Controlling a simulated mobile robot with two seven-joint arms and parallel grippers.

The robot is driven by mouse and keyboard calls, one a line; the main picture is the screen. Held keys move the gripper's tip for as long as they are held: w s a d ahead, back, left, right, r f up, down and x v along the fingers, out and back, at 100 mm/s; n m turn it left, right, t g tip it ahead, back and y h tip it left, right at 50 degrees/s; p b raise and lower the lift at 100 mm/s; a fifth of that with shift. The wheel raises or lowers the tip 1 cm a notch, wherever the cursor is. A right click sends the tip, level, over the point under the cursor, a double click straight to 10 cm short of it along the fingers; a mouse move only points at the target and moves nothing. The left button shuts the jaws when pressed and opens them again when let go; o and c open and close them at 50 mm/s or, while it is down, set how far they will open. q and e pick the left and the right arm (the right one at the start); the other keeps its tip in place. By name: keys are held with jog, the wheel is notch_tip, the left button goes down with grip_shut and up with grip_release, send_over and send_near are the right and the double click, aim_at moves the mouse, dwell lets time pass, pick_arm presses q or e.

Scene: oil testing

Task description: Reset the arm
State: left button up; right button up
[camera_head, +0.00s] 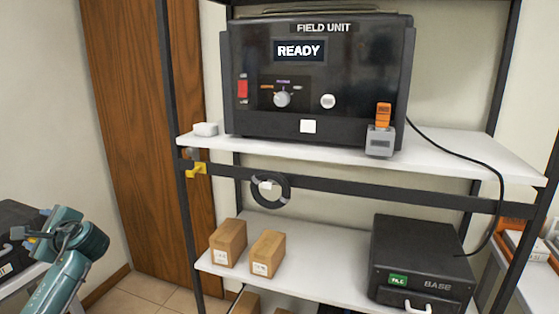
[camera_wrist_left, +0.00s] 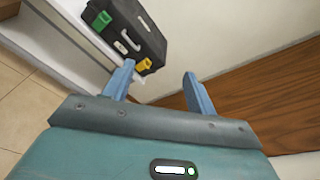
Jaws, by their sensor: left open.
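My left arm (camera_head: 68,262), teal, reaches in at the lower left of the head view, left of the shelf rack and apart from it. My left gripper (camera_wrist_left: 158,72) shows best in the left wrist view, where its two blue fingers stand wide apart with nothing between them. Its fingers are hard to make out in the head view. Beyond the fingers lies a black case (camera_wrist_left: 128,32) with a handle and green and yellow parts, on a white surface. In the head view a dark case (camera_head: 18,222) lies beside my left arm. My right gripper is in neither view.
A black field unit (camera_head: 350,75) reading READY stands on the upper shelf (camera_head: 455,158), with an orange-and-grey connector (camera_head: 380,140) at its right front. Small boxes (camera_head: 228,242) and a black BASE unit (camera_head: 395,250) are on the lower shelf. A wooden door (camera_head: 135,130) is behind.

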pick_arm(q)
jog(key=s+a+n+g+y, duration=0.15)
jog(key=s+a, duration=0.45)
jog(key=a, duration=0.6)
jog(key=w+d+r+n+t+h, duration=0.2)
jog(key=w+d+n+t+h, duration=0.6)
jog(key=w+d+t+h, duration=0.45)
jog(key=s+d+f+g+h, duration=0.1)
jog(key=s+d+f+h, duration=0.1)
jog(key=d+f, duration=1.1)
jog(key=s+d+f+g+h, duration=0.2)
jog(key=s+d+f, duration=0.8)
jog(key=f, duration=0.3)
jog(key=s+d+f+n+g+h, duration=0.1)
jog(key=s+d+f, duration=0.2)
jog(key=s+d, duration=0.4)
jog(key=s+d+f+n+g+h, duration=0.1)
jog(key=s+d+f+g+h, duration=0.1)
jog(key=s+d, duration=0.6)
jog(key=s+f, duration=0.1)
jog(key=s, duration=0.5)
jog(key=shift+s+f, duration=0.3)
jog(key=shift+s, duration=0.1)
